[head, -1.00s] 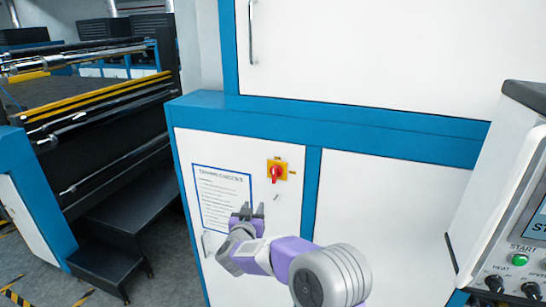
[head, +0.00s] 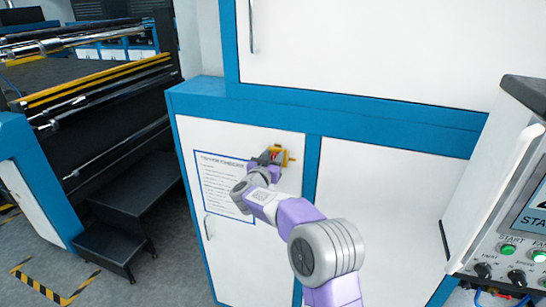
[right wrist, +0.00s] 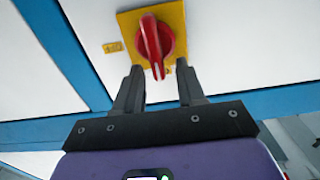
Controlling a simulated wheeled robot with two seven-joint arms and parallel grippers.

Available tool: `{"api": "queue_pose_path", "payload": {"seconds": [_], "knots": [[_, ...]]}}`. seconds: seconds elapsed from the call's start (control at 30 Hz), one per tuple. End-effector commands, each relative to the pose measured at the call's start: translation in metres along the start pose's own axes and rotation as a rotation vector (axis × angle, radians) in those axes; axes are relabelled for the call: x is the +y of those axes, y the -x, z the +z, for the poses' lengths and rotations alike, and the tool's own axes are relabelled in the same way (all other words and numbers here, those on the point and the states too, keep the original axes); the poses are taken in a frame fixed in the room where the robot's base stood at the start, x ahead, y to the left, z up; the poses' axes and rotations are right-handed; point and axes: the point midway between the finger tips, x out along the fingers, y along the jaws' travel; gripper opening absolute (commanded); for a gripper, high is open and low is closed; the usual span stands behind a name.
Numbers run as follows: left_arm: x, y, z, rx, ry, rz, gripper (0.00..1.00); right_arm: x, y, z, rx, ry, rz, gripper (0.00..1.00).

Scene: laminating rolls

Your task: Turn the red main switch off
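The red main switch (right wrist: 154,42) is a round red knob with a raised handle on a yellow plate (right wrist: 178,15). In the right wrist view its handle runs roughly up and down, tilted slightly, with its lower end near the space between my fingers. My right gripper (right wrist: 160,80) is open, its two fingers apart just below the knob, with no clear contact. In the head view the right gripper (head: 270,157) is at the yellow plate (head: 291,154) on the white cabinet door and hides most of the knob. My left gripper is not in view.
A printed notice sheet (head: 224,184) is on the same door, left of the switch. A blue ledge (head: 350,115) juts above it. A control panel with green buttons (head: 507,250) stands at the right. Black steps (head: 115,235) and a roller machine stand at the left.

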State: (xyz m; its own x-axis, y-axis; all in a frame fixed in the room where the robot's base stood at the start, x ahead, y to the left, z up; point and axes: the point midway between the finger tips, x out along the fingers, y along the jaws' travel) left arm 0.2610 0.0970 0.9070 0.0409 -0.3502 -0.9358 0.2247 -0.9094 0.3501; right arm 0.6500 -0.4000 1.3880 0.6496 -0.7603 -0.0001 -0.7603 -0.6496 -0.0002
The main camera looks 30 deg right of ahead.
Motion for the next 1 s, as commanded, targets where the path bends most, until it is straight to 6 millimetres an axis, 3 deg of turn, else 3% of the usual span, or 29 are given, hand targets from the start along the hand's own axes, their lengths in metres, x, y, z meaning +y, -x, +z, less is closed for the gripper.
{"api": "queue_pose_path", "payload": {"seconds": [0.13,0.4,0.77,1.0], "knots": [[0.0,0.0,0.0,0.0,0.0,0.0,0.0,0.0,0.0,0.0,0.0,0.0,0.0,0.38],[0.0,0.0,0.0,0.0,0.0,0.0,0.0,0.0,0.0,0.0,0.0,0.0,0.0,0.0],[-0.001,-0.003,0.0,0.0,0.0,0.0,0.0,0.001,0.0,0.001,0.0,-0.029,0.0,0.0],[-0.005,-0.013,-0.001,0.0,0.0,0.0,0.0,0.005,0.0,0.002,0.001,-0.156,0.001,0.0]]}}
